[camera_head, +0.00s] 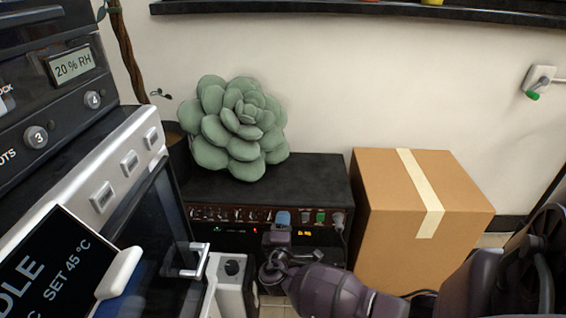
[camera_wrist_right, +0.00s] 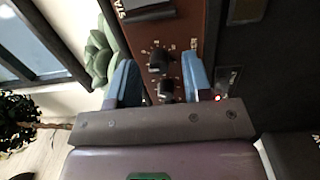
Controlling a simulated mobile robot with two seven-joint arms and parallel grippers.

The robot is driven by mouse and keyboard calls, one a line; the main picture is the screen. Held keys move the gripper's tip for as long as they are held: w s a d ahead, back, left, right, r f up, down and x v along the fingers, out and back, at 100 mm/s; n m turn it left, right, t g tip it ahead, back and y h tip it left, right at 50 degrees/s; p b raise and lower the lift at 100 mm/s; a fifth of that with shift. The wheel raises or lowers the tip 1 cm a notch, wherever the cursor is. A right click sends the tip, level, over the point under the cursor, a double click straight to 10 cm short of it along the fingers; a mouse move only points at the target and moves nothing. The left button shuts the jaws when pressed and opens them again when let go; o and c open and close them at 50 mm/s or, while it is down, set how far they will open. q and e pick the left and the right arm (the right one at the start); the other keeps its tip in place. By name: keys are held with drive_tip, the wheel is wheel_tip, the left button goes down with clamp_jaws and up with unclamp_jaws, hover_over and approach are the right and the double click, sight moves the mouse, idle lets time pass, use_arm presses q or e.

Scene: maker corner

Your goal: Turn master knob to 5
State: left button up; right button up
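The amplifier (camera_head: 262,185) is a low black box with a brown knob panel, standing against the wall. My right gripper (camera_head: 283,222) is at the right part of that panel in the head view and hides some of its front. In the right wrist view, the blue fingers of my right gripper (camera_wrist_right: 160,78) are apart. A black knob (camera_wrist_right: 160,60) with a printed scale shows between the fingertips, with gaps on both sides. A second black knob (camera_wrist_right: 166,88) is just below it. I cannot read the pointer settings or tell which knob is master. My left gripper is not in view.
A green succulent cushion (camera_head: 232,125) rests on the amplifier. A cardboard box (camera_head: 400,215) stands close at its right. A silver-fronted machine (camera_head: 115,165) with displays and knobs fills the left. A dark shelf (camera_head: 360,8) runs along the wall above.

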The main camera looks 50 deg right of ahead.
use_arm(q)
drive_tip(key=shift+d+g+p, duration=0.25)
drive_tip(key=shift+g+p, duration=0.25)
drive_tip(key=shift+p, duration=0.6)
use_arm(e)
drive_tip(key=v, duration=1)
drive_tip(key=shift+s+a, duration=0.2)
drive_tip(key=shift+a, duration=0.15)
drive_tip(key=shift+r, duration=0.1)
